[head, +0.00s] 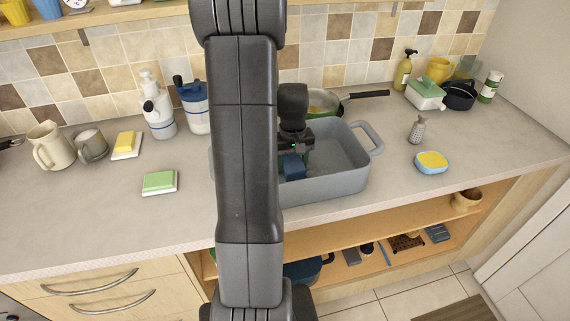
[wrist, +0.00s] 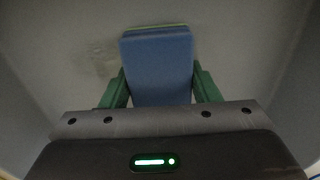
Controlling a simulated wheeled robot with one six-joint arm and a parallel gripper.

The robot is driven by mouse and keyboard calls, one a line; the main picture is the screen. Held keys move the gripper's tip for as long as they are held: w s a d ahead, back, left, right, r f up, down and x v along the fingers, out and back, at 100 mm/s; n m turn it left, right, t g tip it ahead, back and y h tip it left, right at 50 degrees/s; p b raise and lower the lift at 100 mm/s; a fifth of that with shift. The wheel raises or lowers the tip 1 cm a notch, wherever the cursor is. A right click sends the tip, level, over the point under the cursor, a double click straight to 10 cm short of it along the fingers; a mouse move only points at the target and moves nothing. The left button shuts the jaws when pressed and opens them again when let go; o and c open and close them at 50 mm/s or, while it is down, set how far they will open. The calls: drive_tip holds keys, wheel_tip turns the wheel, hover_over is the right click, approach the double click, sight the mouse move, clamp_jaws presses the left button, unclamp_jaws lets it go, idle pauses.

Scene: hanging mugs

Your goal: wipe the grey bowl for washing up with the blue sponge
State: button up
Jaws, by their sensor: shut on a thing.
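The grey bowl for washing up (head: 335,187) is a large rectangular tub with side handles, standing on the counter right of my arm. My gripper (head: 292,160) reaches down inside it. In the wrist view my gripper (wrist: 160,88) has its green fingers shut on both sides of the blue sponge (wrist: 157,60). The sponge shows a thin pale green edge at its far end. It also shows in the head view (head: 294,170), low inside the bowl. A faint brownish stain (wrist: 95,60) lies on the bowl's inner surface, left of the sponge. I cannot tell whether the sponge touches the bowl.
A pan (head: 325,101) stands behind the bowl. A grater-like shaker (head: 417,130) and a yellow-topped blue dish (head: 431,162) are to the right. A green block on a white dish (head: 160,182) is to the left. The counter between has free room.

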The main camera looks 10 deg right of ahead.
sight(326, 166)
drive_tip(key=shift+d, duration=0.15)
drive_tip(key=shift+d+f, duration=0.15)
drive_tip(key=shift+d, duration=1.45)
drive_tip(key=shift+d, duration=0.1)
drive_tip(key=shift+w+d, duration=0.15)
drive_tip(key=shift+d, duration=1.6)
drive_tip(key=shift+d, duration=1.75)
